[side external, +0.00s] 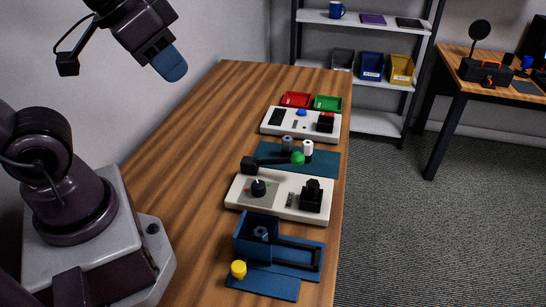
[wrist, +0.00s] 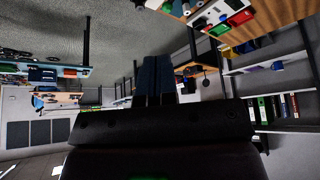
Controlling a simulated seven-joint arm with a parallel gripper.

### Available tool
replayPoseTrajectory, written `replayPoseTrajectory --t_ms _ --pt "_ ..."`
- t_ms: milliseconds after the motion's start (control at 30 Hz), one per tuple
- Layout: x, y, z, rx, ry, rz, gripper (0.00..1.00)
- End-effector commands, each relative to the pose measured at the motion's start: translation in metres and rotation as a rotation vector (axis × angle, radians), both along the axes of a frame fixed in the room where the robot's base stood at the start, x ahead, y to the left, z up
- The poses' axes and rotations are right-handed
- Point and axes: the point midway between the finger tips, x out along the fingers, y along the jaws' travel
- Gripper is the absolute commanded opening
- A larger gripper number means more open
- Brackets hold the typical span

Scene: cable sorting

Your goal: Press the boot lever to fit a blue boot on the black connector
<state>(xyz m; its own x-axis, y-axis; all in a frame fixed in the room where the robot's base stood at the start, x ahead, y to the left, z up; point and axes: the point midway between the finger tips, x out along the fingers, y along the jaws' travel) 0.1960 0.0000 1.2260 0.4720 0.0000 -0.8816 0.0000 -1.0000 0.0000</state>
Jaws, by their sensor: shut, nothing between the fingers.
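A black lever with a green knob (side external: 297,158) lies across a blue mat on the bench. Its black pivot block (side external: 249,164) is at its left end. My gripper (side external: 170,66) is high above the left side of the bench, well apart from the lever, with blue fingers shut and empty. The shut fingers also show in the wrist view (wrist: 153,80). I cannot pick out the black connector or a blue boot with certainty. A blue box (side external: 243,236) at the near end has a small grey ring inside.
A grey cylinder (side external: 287,143) and a white cylinder (side external: 308,148) stand behind the lever. A white box with a dial (side external: 240,203) stands in front. Another white box (side external: 270,130), red bin (side external: 296,99) and green bin (side external: 328,103) are behind. The bench's left side is clear.

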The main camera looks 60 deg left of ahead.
Motion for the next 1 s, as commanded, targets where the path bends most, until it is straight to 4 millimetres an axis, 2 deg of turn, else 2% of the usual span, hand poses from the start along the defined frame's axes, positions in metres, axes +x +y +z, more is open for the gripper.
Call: replayPoseTrajectory --t_ms 133,233,433,733,1000 --pt "0.000 -0.001 -0.001 0.000 0.007 -0.006 0.00" --pt "0.003 -0.003 -0.009 -0.003 0.048 -0.014 0.00" --pt "0.018 -0.004 -0.045 -0.021 0.197 -0.025 0.00" --pt "0.079 0.000 -0.112 0.004 0.187 -0.060 0.00" --pt "0.140 0.018 -0.169 0.130 -0.005 -0.116 0.00"
